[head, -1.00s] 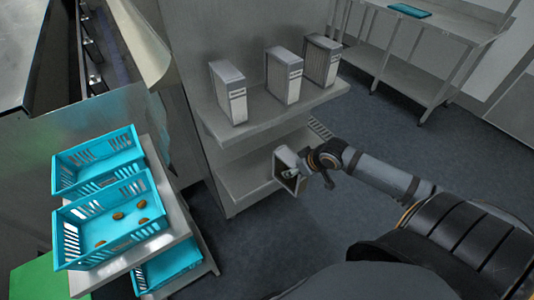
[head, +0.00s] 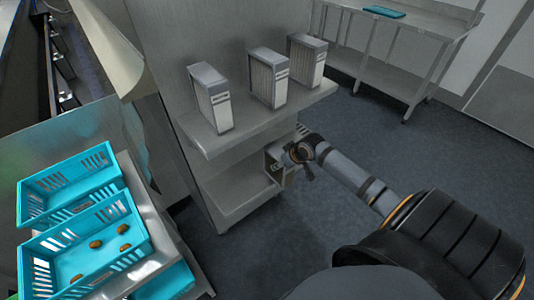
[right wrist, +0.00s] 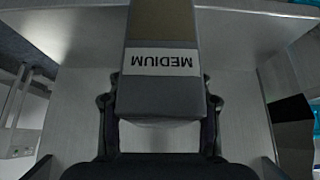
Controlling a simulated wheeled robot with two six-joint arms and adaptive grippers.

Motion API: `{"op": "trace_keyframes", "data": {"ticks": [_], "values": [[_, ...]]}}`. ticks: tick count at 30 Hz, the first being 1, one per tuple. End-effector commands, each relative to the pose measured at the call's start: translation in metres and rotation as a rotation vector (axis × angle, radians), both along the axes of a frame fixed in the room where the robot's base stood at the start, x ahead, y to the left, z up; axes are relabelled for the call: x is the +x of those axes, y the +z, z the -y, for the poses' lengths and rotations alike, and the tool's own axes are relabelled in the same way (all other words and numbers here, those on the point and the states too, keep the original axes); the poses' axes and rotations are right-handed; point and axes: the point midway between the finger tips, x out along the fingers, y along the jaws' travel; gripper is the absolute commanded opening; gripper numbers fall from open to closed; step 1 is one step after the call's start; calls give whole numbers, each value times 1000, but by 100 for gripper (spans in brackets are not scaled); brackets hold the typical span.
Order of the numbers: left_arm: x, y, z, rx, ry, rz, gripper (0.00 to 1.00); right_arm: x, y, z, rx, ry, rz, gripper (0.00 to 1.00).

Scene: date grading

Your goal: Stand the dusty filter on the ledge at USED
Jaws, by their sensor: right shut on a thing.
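My right gripper (head: 288,158) is shut on a grey boxy filter (right wrist: 161,95), seen in the right wrist view between the two fingers. Its pale label reads MEDIUM, upside down in that view. In the head view the held filter (head: 274,160) is small and partly hidden, at the right end of the lower ledge (head: 238,200), below the upper shelf. I cannot tell whether it touches the ledge. No USED marking can be read. Dust on the filter cannot be made out. My left gripper is not in view.
Three filters (head: 210,98) (head: 268,78) (head: 307,62) stand upright on the upper shelf (head: 238,130), above my right gripper. Turquoise crates (head: 125,240), one holding several dates, stand at the left. A steel table (head: 410,40) is at the back right. The lower ledge's visible part looks bare.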

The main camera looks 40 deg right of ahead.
Motion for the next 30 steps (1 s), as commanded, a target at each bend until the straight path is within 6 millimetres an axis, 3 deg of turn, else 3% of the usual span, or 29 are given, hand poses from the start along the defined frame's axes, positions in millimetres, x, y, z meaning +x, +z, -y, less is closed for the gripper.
{"op": "trace_keyframes", "data": {"ticks": [6, 15, 22, 30], "values": [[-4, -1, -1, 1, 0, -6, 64, 39, 1, -3, 2, -3, 3, 12], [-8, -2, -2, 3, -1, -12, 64, 54, 1, -3, -2, -1, 2, 12], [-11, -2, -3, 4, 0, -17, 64, 91, 1, -8, 2, 0, 2, 12], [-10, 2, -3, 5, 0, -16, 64, 87, -6, -7, -3, 1, 0, 12]]}}
